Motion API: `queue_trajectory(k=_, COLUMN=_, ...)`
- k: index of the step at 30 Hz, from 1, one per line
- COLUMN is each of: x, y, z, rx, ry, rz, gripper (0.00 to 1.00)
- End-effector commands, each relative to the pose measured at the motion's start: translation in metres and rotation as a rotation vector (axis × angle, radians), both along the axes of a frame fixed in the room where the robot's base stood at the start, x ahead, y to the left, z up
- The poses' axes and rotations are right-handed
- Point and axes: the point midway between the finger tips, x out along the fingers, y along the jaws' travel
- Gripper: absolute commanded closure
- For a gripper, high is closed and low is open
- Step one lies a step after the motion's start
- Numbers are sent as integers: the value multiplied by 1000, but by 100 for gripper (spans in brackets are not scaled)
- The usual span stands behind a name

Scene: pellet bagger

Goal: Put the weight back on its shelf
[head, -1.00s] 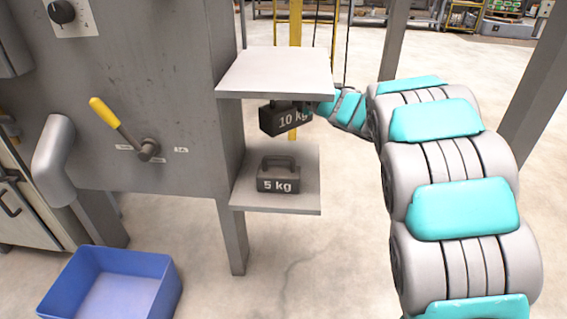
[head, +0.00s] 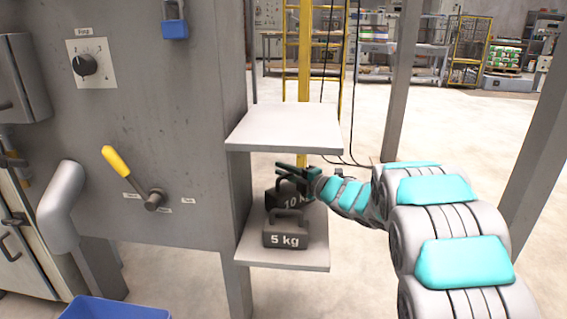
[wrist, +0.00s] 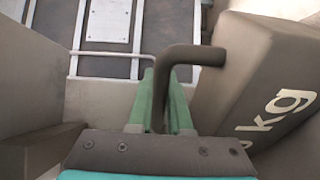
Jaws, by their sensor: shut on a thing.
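The dark 10 kg weight (head: 289,200) is over the rear part of the lower shelf (head: 308,258), behind the 5 kg weight (head: 285,235), which partly hides it. My gripper (head: 290,173) is shut on the handle of the 10 kg weight, coming from the right below the upper shelf (head: 285,128). The wrist view shows the fingers (wrist: 165,85) at the bent handle, and the 10 kg weight (wrist: 268,65) slanting at the right. I cannot tell whether its base touches the shelf. The 5 kg weight stands upright near the shelf's front.
The grey machine panel (head: 110,190) on the left carries a yellow-handled lever (head: 130,175) and a dial (head: 87,65). A blue bin (head: 112,309) is at the bottom left. A grey post (head: 398,80) stands right of the shelves. Open floor lies beyond.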

Motion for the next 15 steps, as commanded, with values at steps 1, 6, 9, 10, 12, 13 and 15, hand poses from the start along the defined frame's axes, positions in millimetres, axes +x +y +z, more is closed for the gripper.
queue_trajectory(k=1, x=0, y=0, z=-2, rx=5, ry=-2, rz=-1, gripper=100)
queue_trajectory(k=6, x=0, y=0, z=-3, rx=4, ry=-7, rz=-1, gripper=100)
queue_trajectory(k=9, x=0, y=0, z=-3, rx=4, ry=-7, rz=-1, gripper=100)
queue_trajectory(k=10, x=0, y=0, z=-3, rx=3, ry=-6, rz=-1, gripper=100)
queue_trajectory(k=12, x=0, y=0, z=-5, rx=3, ry=-6, rz=-1, gripper=100)
queue_trajectory(k=13, x=0, y=0, z=-6, rx=3, ry=-6, rz=-1, gripper=100)
queue_trajectory(k=15, x=0, y=0, z=-7, rx=1, ry=-5, rz=0, gripper=77)
